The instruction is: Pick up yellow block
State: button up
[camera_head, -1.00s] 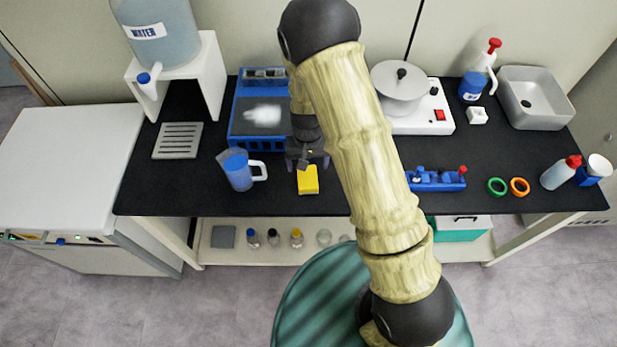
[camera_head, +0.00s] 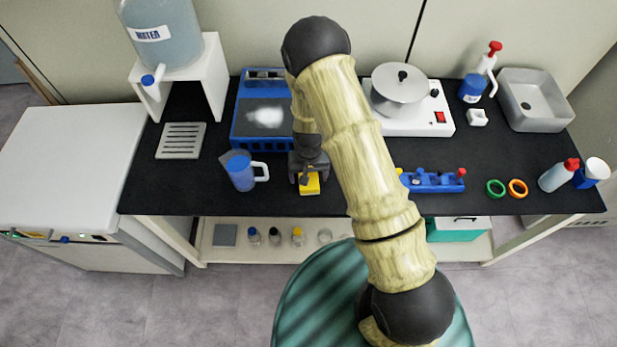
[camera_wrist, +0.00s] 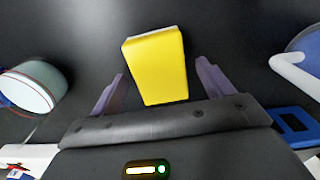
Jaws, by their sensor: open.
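The yellow block (camera_head: 310,187) lies on the black bench top near its front edge, partly hidden under my gripper in the head view. My gripper (camera_head: 309,178) is right over it, pointing down. In the wrist view the yellow block (camera_wrist: 156,65) shows whole, slightly tilted, with a pale far edge. My gripper's two fingers (camera_wrist: 160,88) are open, one on each side of the block's near end. Nothing is held.
A blue measuring jug (camera_head: 241,172) stands close left of the block. A blue tray (camera_head: 240,125) is behind it. A blue rack (camera_head: 435,182) lies to the right, with green (camera_head: 495,188) and orange rings (camera_head: 517,188) farther right. A hotplate with a pot (camera_head: 400,90) stands behind.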

jog(key=shift+d+f, duration=0.15)
jog(key=shift+d, duration=0.05)
jog(key=shift+s+a, duration=0.15)
jog(key=shift+a, duration=0.15)
jog(key=shift+c, duration=0.2)
jog(key=shift+d, duration=0.1)
jog(key=c, duration=1.1)
jog(key=shift+o, duration=0.2)
notch_tip(320, 180, up, 10)
jog(key=b, duration=0.1)
jog(key=shift+b, duration=0.4)
